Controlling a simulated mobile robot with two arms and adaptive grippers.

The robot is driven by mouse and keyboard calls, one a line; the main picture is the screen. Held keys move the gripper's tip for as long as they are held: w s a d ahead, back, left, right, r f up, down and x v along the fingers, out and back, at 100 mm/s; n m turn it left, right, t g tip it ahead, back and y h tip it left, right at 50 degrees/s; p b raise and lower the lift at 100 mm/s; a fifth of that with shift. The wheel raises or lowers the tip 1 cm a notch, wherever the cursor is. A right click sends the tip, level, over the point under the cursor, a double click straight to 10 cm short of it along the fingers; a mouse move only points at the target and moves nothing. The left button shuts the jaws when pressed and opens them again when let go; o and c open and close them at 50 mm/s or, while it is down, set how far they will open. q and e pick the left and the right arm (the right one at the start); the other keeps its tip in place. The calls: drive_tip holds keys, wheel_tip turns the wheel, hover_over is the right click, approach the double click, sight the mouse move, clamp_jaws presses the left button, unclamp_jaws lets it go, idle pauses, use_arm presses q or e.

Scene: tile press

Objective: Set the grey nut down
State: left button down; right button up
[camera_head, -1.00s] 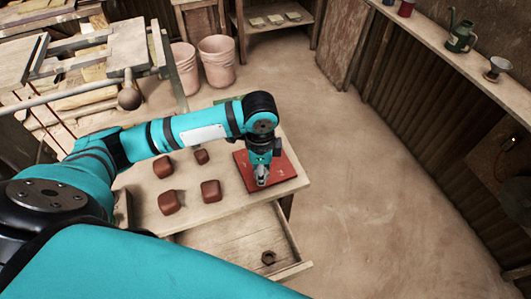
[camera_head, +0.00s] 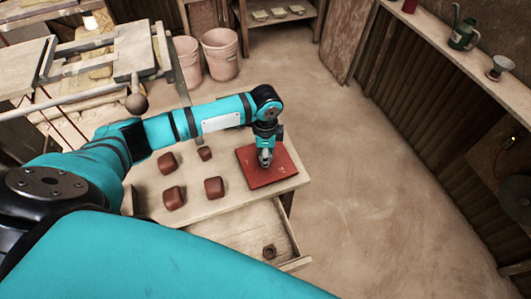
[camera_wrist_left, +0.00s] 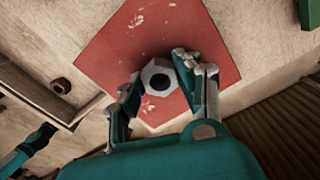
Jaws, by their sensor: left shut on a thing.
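The grey nut (camera_wrist_left: 158,67) is a hexagonal ring with a dark round hole. In the left wrist view it sits between the fingertips of my left gripper (camera_head: 265,160), which is shut on it. Behind it is the red mat (camera_head: 284,168), with a few pale marks, lying on the worktable; it also shows in the wrist view (camera_wrist_left: 112,52). My left gripper points down over the mat. Whether the nut touches the mat, I cannot tell. In the head view I cannot make out the nut at the fingertips.
Several red-brown blocks (camera_head: 214,187) stand on the table left of the mat. Below is an open drawer (camera_head: 235,232) with a brown nut (camera_head: 269,251) in it. Two pink buckets (camera_head: 220,55) stand on the floor behind. Right of the table the floor is clear.

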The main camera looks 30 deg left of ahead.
use_arm(q)
drive_tip(key=shift+f, duration=0.15)
use_arm(e)
drive_tip(key=shift+w+d, duration=0.1)
use_arm(q)
drive_tip(key=c, duration=1.2)
unclamp_jaws()
drive_tip(key=o, duration=0.3)
use_arm(e)
drive_tip(key=shift+w+d, duration=0.25)
drive_tip(key=shift+w, duration=0.15)
use_arm(q)
drive_tip(key=shift+r+b, duration=1.25)
drive_tip(key=shift+r, duration=4.95)
use_arm(e)
drive_tip(key=shift+a+f, duration=0.1)
drive_tip(key=shift+f, duration=1.15)
